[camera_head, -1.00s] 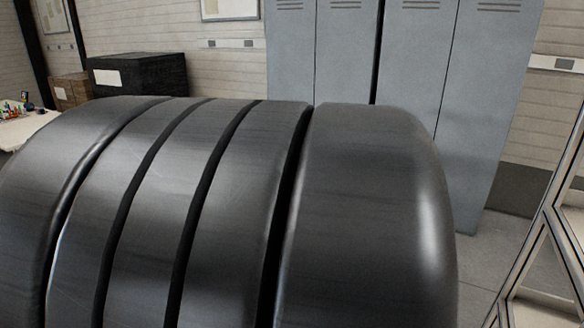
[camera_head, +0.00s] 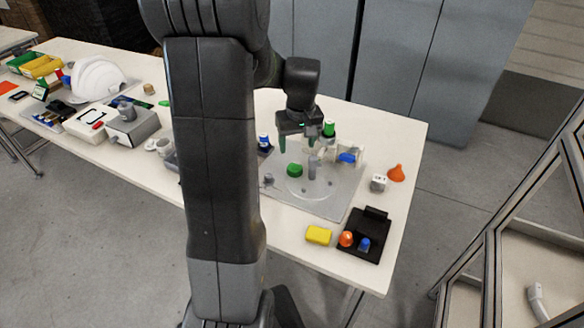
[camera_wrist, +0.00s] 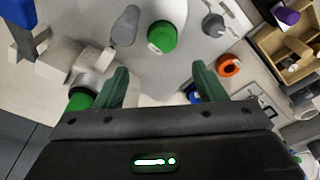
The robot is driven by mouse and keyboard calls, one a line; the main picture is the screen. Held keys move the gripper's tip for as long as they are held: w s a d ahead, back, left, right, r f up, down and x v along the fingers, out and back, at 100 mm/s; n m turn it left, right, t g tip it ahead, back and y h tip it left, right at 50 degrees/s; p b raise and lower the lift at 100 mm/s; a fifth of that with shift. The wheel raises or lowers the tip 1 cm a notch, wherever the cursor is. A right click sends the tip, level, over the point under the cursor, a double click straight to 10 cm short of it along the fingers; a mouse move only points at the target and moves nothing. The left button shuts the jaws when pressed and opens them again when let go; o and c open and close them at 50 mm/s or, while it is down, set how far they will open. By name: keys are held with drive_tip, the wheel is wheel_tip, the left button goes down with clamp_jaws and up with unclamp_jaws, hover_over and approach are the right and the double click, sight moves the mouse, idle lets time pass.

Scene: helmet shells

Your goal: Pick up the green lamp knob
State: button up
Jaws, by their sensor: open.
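A round green knob (camera_head: 294,170) sits on the grey board (camera_head: 345,195) on the table; in the wrist view it shows as a green disc (camera_wrist: 161,36) just ahead of the fingertips. A second green-topped piece (camera_head: 328,129) stands farther back, and it shows behind the left finger in the wrist view (camera_wrist: 80,99). I cannot tell by any label which is the lamp knob. My gripper (camera_head: 301,145) is open, pointing down above the board, with nothing between its green fingers (camera_wrist: 160,76). It is apart from the round green knob.
A grey upright post (camera_head: 314,166) stands close beside the knob. A blue-ended white fitting (camera_head: 348,157) and orange funnel (camera_head: 396,173) lie to the right. A yellow block (camera_head: 319,235) and black box (camera_head: 376,222) are in front. My arm hides part of the table's middle.

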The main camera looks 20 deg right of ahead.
sight(295, 169)
drive_tip(key=f, duration=0.3)
drive_tip(key=shift+w, duration=0.2)
drive_tip(key=f, duration=0.4)
drive_tip(key=shift+s+a, duration=0.2)
drive_tip(key=shift+a, duration=0.1)
drive_tip(key=shift+w+f, duration=0.1)
drive_tip(key=shift+f, duration=0.55)
drive_tip(key=c, duration=1)
